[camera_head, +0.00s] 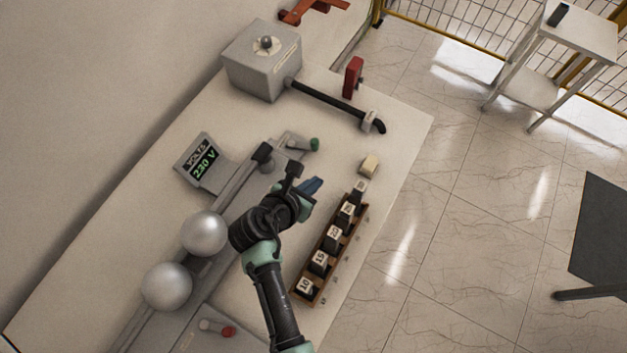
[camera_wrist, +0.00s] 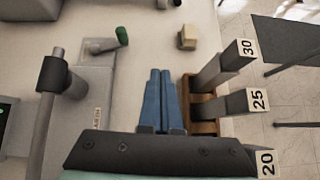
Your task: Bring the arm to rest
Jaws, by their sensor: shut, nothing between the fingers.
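My arm reaches up from the bottom of the head view, over the white table (camera_head: 100,275). My gripper (camera_head: 314,185) has blue fingers and hangs just left of a wooden rack of numbered blocks. In the wrist view my gripper (camera_wrist: 160,88) points away from the camera with its two blue fingers together. It is shut and holds nothing. The rack (camera_head: 325,262) carries several dark blocks with white number labels. In the wrist view the blocks labelled 30 (camera_wrist: 248,48) and 25 (camera_wrist: 258,100) stand right of the fingers.
Two metal spheres (camera_head: 204,233) stand left of my arm. A display (camera_head: 200,166) reads 230 V. A green-tipped lever (camera_head: 314,144), a small beige block (camera_head: 369,165), a grey box (camera_head: 264,62) and a red upright piece (camera_head: 353,77) lie beyond. Open floor (camera_head: 455,230) is to the right.

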